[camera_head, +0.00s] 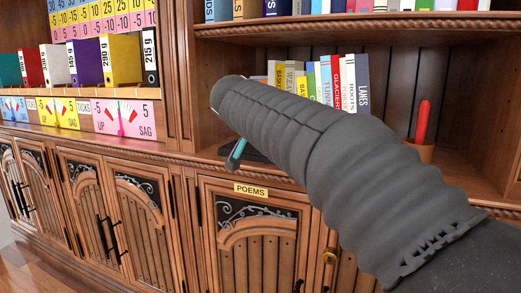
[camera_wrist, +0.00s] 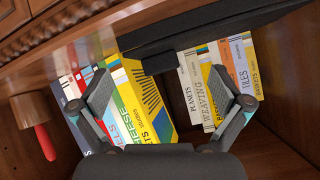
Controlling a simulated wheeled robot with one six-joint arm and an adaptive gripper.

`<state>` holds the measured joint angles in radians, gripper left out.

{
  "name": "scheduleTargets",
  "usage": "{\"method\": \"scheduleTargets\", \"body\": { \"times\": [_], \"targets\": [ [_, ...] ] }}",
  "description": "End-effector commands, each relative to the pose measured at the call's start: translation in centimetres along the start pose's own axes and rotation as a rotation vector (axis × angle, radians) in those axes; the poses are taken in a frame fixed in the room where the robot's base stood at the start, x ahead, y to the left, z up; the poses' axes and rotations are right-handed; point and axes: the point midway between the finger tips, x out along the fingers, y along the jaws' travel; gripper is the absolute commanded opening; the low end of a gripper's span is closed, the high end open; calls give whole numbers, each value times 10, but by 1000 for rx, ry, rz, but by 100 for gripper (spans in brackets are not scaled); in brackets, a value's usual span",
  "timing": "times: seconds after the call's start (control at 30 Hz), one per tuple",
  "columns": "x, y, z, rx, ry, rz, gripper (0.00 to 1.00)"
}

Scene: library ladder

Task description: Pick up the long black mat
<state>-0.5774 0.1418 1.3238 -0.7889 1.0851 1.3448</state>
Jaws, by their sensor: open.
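The long black mat (camera_wrist: 205,25) shows as a dark band across the top of the wrist view, along the edge of a wooden shelf and in front of the books. A second dark edge or fold lies just below it. My gripper (camera_wrist: 160,82) is open and empty, its two fingers spread apart, with the mat beyond the fingertips. In the head view my arm covers most of the gripper; a small dark patch beside a teal piece shows under the arm, and I cannot tell whether it is the mat.
Upright books (camera_head: 350,82) stand on the shelf behind my arm, and also flank the fingers in the wrist view (camera_wrist: 150,100). Below is a cabinet door labelled POEMS (camera_head: 251,190). Coloured binders (camera_head: 88,62) stand at left.

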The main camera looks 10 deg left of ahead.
Motion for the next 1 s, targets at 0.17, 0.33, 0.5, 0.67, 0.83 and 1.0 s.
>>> {"method": "scheduleTargets", "body": {
  "times": [0.17,0.33,0.5,0.67,0.83,1.0],
  "targets": [
    [22,2,-6,0,-1,4,100],
    [44,2,-7,0,-1,3,100],
    [48,1,-7,1,0,0,100],
    [48,2,-7,0,-1,0,85],
    [48,1,-7,0,-1,0,42],
    [47,1,-7,1,-1,0,27]
  ]
}}
